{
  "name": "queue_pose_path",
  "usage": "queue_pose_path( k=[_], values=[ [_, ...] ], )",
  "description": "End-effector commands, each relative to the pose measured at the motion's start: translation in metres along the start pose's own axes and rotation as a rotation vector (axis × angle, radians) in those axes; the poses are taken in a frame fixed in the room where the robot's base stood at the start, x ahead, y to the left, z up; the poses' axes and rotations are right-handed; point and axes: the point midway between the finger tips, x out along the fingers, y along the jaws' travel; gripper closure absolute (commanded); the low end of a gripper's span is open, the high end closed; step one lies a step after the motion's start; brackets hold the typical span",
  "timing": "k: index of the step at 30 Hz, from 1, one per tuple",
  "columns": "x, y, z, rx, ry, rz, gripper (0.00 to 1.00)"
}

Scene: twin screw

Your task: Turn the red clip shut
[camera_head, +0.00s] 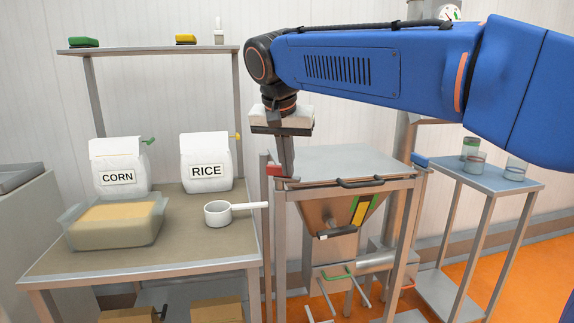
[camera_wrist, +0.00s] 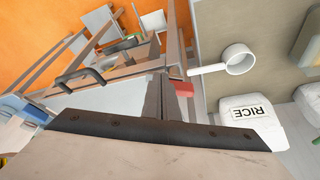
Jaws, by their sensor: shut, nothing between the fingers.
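The red clip (camera_head: 274,170) is at the left edge of the hopper's lid, close to its left front post. It also shows in the wrist view (camera_wrist: 181,88), just right of my fingertips. My gripper (camera_head: 287,174) points down over the lid's left edge. Its fingers are together with nothing between them, and the tips are right beside the red clip. I cannot tell whether they touch it. The grey hopper lid (camera_head: 345,160) lies flat and down. A blue clip (camera_head: 420,160) is at the lid's right side.
A white scoop (camera_head: 218,213) lies on the left table, its handle reaching toward the hopper. The rice bag (camera_head: 206,162), corn bag (camera_head: 118,166) and a clear tub (camera_head: 115,222) stand there too. A dark handle (camera_head: 360,182) runs along the lid's front. A side table (camera_head: 480,177) holds several jars.

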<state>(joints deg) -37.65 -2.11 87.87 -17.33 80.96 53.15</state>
Motion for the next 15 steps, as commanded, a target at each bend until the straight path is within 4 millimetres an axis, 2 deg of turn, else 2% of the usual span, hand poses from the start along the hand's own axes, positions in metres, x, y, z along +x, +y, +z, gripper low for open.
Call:
queue_pose_path(
  k=[15],
  values=[
    [0.004,0.01,-0.011,-0.232,0.0,-0.092,1.0]
  ],
)
